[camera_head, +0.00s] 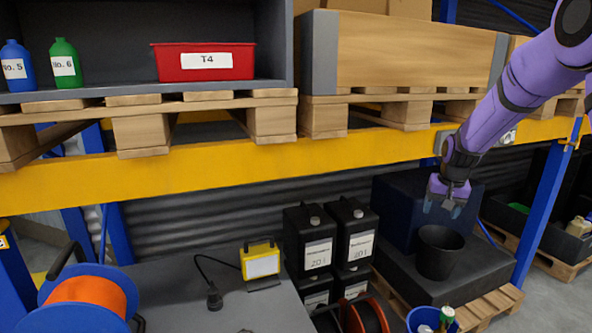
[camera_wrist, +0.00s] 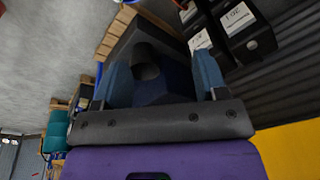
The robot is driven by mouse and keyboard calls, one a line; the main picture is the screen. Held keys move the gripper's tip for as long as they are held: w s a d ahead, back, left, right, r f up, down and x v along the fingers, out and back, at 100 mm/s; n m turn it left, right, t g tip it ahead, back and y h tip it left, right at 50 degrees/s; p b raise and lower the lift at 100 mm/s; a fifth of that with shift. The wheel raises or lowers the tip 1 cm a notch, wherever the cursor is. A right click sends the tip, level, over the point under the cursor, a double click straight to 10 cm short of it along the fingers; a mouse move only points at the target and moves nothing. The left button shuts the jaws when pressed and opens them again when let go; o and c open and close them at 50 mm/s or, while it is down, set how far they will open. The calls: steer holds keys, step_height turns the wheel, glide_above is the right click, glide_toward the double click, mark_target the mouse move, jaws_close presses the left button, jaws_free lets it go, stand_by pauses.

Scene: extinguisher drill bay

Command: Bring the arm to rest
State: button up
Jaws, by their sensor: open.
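My gripper (camera_head: 441,208) is at the end of my purple arm, on the right of the head view. It hangs pointing down over the black bucket (camera_head: 439,251), in front of the yellow beam. In the wrist view its two blue-grey fingers (camera_wrist: 163,80) stand wide apart with nothing held between them. The dark opening of the bucket (camera_wrist: 147,62) shows beyond the fingers, apart from them.
A yellow beam (camera_head: 240,158) crosses behind my arm. A red T4 bin (camera_head: 203,68) and two bottles stand on the shelf above. Black canisters (camera_head: 310,240) and a yellow lamp (camera_head: 260,260) sit lower left of my gripper. A blue post (camera_head: 548,205) stands to its right.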

steer(key=s+a+r+n+t, duration=0.1)
steer(key=s+a+r, duration=0.2)
steer(key=s+r, duration=0.55)
steer(key=s+a+r+n+t, duration=0.1)
steer(key=s+a+r, duration=0.2)
steer(key=s+r, duration=0.6)
steer(key=s+a+n+t, duration=0.1)
steer(key=s+a, duration=0.2)
steer(key=s, duration=1.9)
steer(key=shift+s+a+n, duration=0.15)
steer(key=shift+s+n, duration=0.05)
steer(key=shift+n, duration=0.2)
